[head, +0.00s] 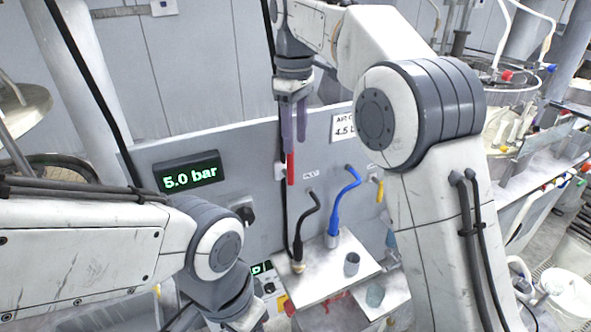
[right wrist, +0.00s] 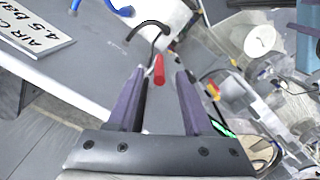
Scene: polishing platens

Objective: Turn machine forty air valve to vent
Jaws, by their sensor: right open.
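A red lever (head: 291,168) points straight down on a white valve fitting (head: 280,172) on the grey panel. My right gripper (head: 294,138), with purple fingers, points down just above it. The right wrist view shows the same gripper (right wrist: 160,79) open, with the red lever (right wrist: 159,69) in line with the gap, near the fingertips. I cannot tell if the fingers touch it. A digital display (head: 188,176) reads 5.0 bar. Any valve markings are too small to read or hidden. My left forearm and wrist show at lower left; its gripper fingers are not visible.
A sign (head: 345,127) reading 4.5 is on the panel to the right. Black, blue (head: 345,200) and yellow hoses hang below it. A black knob (head: 243,212) sits under the display.

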